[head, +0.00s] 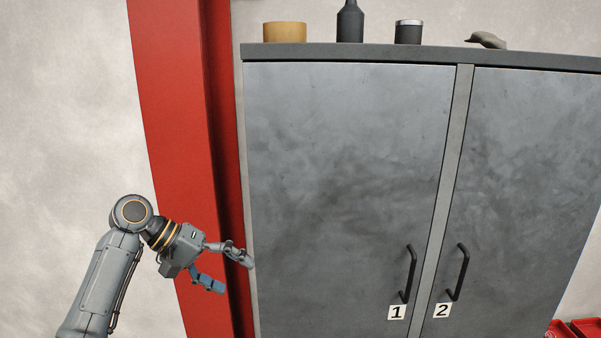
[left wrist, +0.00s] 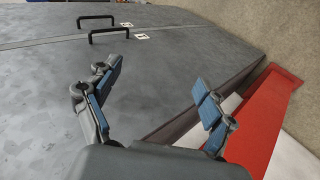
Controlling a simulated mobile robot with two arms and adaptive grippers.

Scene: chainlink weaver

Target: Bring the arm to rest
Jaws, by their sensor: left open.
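My left arm (head: 105,275) comes in from the lower left in the head view. Its left gripper (head: 232,274) is open and empty, with the fingers spread apart, at the left edge of the grey cabinet (head: 340,180). In the left wrist view the open left gripper (left wrist: 160,105) shows nothing between its blue-padded fingers, and the cabinet door (left wrist: 150,70) lies beyond it. I cannot tell from these views whether a fingertip touches the cabinet. My right gripper is in neither view.
Both cabinet doors are shut, with black handles (head: 411,274) and (head: 459,272) above labels 1 and 2. A red post (head: 180,120) stands left of the cabinet, behind my gripper. A yellow cylinder (head: 285,32), a dark bottle (head: 350,24) and other items stand on top. Red bins (head: 585,328) show lower right.

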